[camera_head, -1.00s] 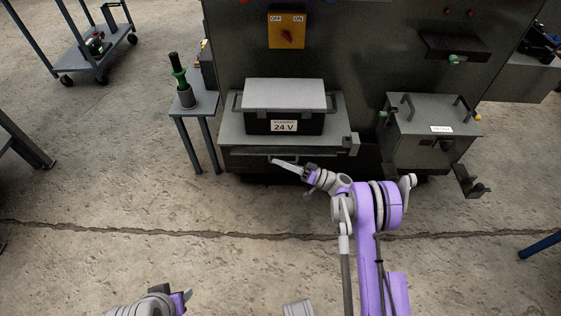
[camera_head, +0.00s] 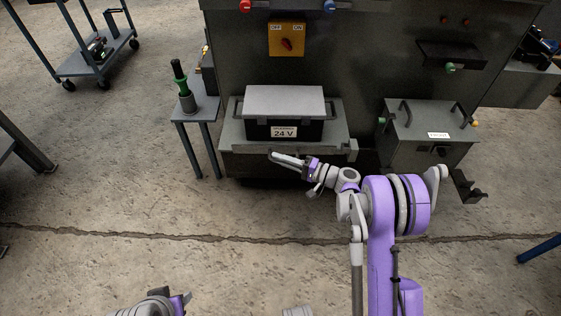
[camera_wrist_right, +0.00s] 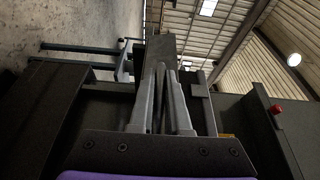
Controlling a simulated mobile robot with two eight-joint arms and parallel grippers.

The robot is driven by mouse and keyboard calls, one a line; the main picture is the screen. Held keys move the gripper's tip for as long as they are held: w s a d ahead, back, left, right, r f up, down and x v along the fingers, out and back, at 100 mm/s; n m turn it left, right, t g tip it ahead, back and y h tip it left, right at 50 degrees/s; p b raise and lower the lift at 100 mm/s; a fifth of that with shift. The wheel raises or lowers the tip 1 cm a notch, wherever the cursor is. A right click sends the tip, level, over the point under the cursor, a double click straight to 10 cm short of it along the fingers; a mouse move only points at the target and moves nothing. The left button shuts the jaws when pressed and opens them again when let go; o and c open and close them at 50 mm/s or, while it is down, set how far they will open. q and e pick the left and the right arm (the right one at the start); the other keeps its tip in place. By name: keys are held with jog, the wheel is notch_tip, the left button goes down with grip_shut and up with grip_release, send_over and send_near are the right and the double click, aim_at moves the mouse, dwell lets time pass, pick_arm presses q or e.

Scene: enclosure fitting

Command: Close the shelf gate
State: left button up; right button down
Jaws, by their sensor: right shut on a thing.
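The shelf gate (camera_head: 328,149) is a low grey bar along the front edge of the shelf (camera_head: 229,130), just below the battery box (camera_head: 284,103) labelled 24 V. My right gripper (camera_head: 271,154) reaches it from the front right, with its tips at the left-centre of the bar. In the right wrist view its fingers (camera_wrist_right: 167,75) are close together on a narrow part of the gate, which they largely hide. I cannot tell whether the gate is latched. My left gripper (camera_head: 178,298) shows only in part at the bottom edge, and its fingers are unclear.
A small side table (camera_head: 193,107) with a green-and-black tool stands left of the shelf. A grey box (camera_head: 423,128) with handles is at the right. A dark cabinet (camera_head: 365,50) with a yellow switch rises behind.

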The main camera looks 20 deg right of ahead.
jog(key=shift+w+d+r+m+g+h, duration=0.15)
jog(key=shift+r+m+g, duration=0.1)
jog(key=shift+m, duration=0.35)
jog(key=shift+w+r+m+g+h, duration=0.15)
jog(key=shift+r+m, duration=0.1)
jog(key=shift+m, duration=0.35)
jog(key=c, duration=0.9)
grip_release()
jog(key=p+v, duration=0.1)
jog(key=v, duration=0.9)
jog(key=shift+s+d+r, duration=0.1)
jog(key=shift+s+d, duration=0.15)
jog(key=shift+d, duration=0.05)
